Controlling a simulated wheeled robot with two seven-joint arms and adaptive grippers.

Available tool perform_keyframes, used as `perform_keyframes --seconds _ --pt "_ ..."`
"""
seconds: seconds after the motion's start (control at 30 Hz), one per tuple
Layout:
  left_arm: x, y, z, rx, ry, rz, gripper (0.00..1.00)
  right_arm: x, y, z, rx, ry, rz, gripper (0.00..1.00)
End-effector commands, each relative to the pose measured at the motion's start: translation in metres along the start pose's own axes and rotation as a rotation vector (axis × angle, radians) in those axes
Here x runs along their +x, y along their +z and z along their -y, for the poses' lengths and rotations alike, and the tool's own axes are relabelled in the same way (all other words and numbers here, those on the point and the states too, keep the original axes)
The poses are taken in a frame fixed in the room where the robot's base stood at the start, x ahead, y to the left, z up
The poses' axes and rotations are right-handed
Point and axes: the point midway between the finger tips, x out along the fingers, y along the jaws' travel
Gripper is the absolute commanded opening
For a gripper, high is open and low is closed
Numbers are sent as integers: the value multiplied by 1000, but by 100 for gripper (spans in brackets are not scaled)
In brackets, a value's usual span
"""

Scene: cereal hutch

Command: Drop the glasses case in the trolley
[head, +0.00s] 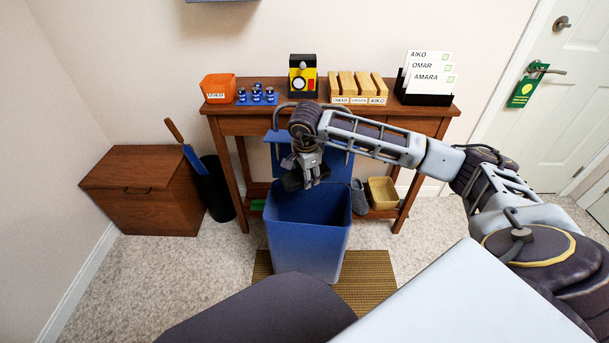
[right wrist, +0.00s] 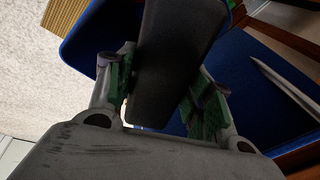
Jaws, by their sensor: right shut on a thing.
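My right gripper (head: 306,178) is over the open top of the blue trolley (head: 308,240), near its back left part. It is shut on a dark glasses case (head: 292,181). In the right wrist view the dark case (right wrist: 172,62) sits between the green-padded fingers (right wrist: 160,92), and the blue rim of the trolley (right wrist: 85,38) shows around it. The trolley's blue lid stands raised at the back against the table. The inside bottom of the trolley is hidden. My left gripper is not in view.
A wooden chest (head: 145,190) stands left. A striped mat (head: 365,280) lies under the trolley. Carpet is clear at left.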

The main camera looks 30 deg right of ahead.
Motion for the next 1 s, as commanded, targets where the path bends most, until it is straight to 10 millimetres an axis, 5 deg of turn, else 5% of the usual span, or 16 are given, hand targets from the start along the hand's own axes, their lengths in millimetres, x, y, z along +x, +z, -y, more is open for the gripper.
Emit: perform_keyframes --seconds 0.6,1.0 --pt "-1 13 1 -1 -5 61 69 -1 -7 -2 481 20 -106 26" --pt "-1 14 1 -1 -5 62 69 -1 -8 -2 579 10 -136 26"
